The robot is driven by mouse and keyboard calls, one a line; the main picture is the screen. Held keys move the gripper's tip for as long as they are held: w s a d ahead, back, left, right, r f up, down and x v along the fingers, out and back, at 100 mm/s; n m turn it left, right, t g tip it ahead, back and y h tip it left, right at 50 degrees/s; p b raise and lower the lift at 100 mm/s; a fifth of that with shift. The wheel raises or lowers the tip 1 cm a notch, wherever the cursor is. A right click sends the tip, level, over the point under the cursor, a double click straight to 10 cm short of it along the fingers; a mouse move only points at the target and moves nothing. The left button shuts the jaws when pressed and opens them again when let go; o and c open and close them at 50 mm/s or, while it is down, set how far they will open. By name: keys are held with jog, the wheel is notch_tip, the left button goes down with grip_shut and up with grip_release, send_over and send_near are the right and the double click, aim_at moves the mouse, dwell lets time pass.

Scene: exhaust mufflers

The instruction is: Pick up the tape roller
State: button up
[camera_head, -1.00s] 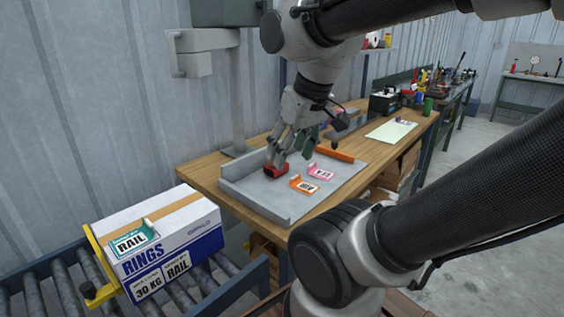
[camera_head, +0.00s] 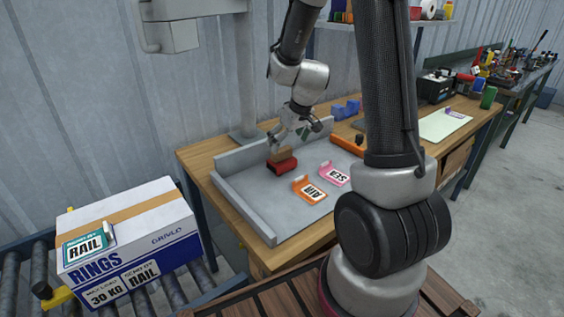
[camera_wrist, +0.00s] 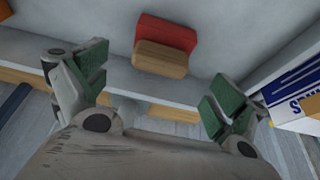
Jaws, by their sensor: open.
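The tape roller is most likely the red block with a tan-brown part (camera_head: 283,161), lying on the grey tray (camera_head: 262,229) on the workbench. In the wrist view its red part (camera_wrist: 167,31) and brown part (camera_wrist: 160,58) lie ahead of the fingers, at the top centre. My gripper (camera_head: 295,134) is just above and behind it in the head view. In the wrist view my gripper (camera_wrist: 155,88) is open, its green-padded fingers wide apart with nothing between them. The roller looks clear of both fingers.
An orange label holder (camera_head: 309,190) and a pink one (camera_head: 334,174) lie on the tray. An orange bar (camera_head: 346,146) lies at its far right. A white RINGS box (camera_head: 128,235) sits on the roller conveyor at left. A grey post (camera_head: 243,80) stands behind the tray.

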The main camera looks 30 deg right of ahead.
aim_at(282, 149)
jog(key=x, duration=0.5)
jog(key=shift+w+a+f, duration=0.15)
jog(key=shift+w+f, duration=0.05)
jog(key=shift+w, duration=0.2)
jog(key=shift+c, duration=0.2)
jog(key=c, duration=1.2)
